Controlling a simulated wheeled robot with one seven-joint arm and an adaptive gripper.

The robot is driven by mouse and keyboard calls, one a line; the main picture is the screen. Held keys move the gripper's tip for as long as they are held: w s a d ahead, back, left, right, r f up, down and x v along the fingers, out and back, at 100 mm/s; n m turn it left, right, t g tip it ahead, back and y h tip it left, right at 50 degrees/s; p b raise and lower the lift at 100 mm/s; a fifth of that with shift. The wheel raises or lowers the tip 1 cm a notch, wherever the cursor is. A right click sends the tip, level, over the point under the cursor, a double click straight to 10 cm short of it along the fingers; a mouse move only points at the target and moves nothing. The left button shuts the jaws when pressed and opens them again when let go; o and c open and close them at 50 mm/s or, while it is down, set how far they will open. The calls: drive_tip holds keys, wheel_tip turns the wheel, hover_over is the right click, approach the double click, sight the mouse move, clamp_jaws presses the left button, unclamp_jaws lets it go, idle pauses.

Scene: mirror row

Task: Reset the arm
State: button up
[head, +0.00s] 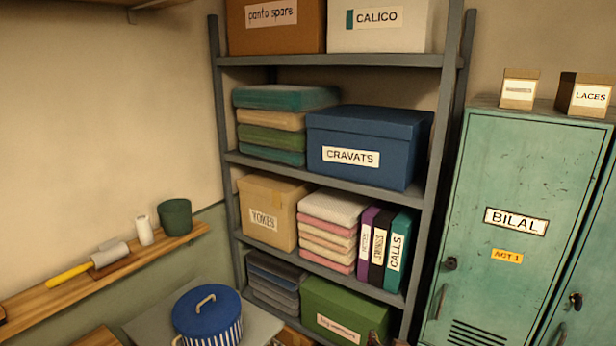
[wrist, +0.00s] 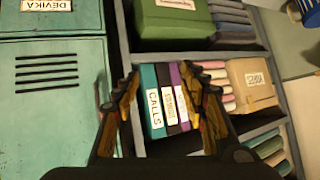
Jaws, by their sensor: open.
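My gripper (wrist: 160,74) shows in the wrist view with its two fingers spread apart and nothing between them. The wrist view is upside down compared with the head view. Behind the fingertips are the upright binders, with the teal CALLS binder (wrist: 153,100) near the left finger. I see no contact between the fingers and the binders, but the exact distance is hard to tell. In the head view the CALLS binder (head: 399,242) stands at the right end of its shelf, and I cannot make out my arm there.
A grey shelf unit (head: 428,200) holds boxes, folded cloth and binders. Green lockers (head: 495,190) stand close on its right, with small boxes on top. A wooden wall ledge (head: 150,253) at left bears a mallet and cups. A blue lidded pot (head: 207,312) stands below.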

drive_tip(key=s+a+r+n+g+y, duration=0.1)
drive_tip(key=s+a+g, duration=0.2)
drive_tip(key=s, duration=0.5)
drive_tip(key=s+a+n+g+y, duration=0.2)
drive_tip(key=s+g, duration=0.1)
drive_tip(key=s, duration=0.5)
drive_tip(key=s+d+r+h+b, duration=0.1)
drive_tip(key=s+d+r, duration=0.3)
drive_tip(key=s+r, duration=0.5)
drive_tip(key=shift+s+d+r+n+t+h+b, duration=0.15)
drive_tip(key=shift+s+r+n+t+h+b, duration=0.2)
drive_tip(key=shift+s, duration=0.2)
drive_tip(key=shift+c, duration=0.6)
